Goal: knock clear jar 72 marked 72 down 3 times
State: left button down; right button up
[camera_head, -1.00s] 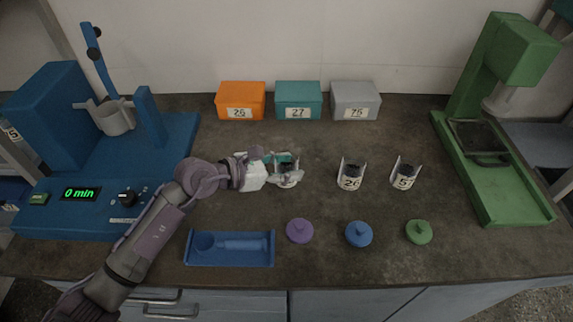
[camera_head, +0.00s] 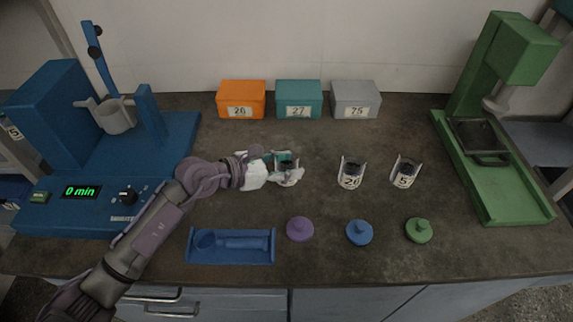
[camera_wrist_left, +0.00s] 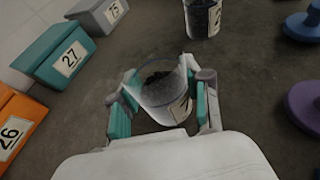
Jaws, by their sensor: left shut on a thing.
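My left gripper (camera_head: 287,169) is shut around a clear jar (camera_head: 288,165) in the middle of the counter. In the left wrist view the jar (camera_wrist_left: 163,92) sits between the gripper's teal-padded fingers (camera_wrist_left: 160,103) and has dark grains inside. A label shows partly on its side, but its number is hidden. I cannot tell whether the jar touches the counter. Two more clear jars with dark contents stand to the right, one with a label like 26 or 21 (camera_head: 351,173) and one with a label starting with 5 (camera_head: 404,172). My right gripper is not in view.
Orange box 26 (camera_head: 241,99), teal box 27 (camera_head: 299,99) and grey box 75 (camera_head: 355,98) stand at the back. Purple (camera_head: 300,229), blue (camera_head: 359,232) and green (camera_head: 418,230) lids and a blue tray (camera_head: 230,260) lie in front. A blue machine (camera_head: 60,110) and a green machine (camera_head: 490,130) flank them.

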pick_arm(q)
jog(key=shift+s+a+f, duration=0.1)
jog(key=shift+s+f, duration=0.15)
jog(key=shift+f, duration=0.5)
jog(key=c, duration=0.8)
grip_release()
jog(key=o, duration=0.4)
jog(key=shift+w+r, duration=0.1)
jog(key=shift+w, duration=0.1)
jog(key=shift+r, duration=0.1)
jog(key=shift+r, duration=0.1)
jog(key=v, duration=1.2)
jog(key=shift+r, duration=0.1)
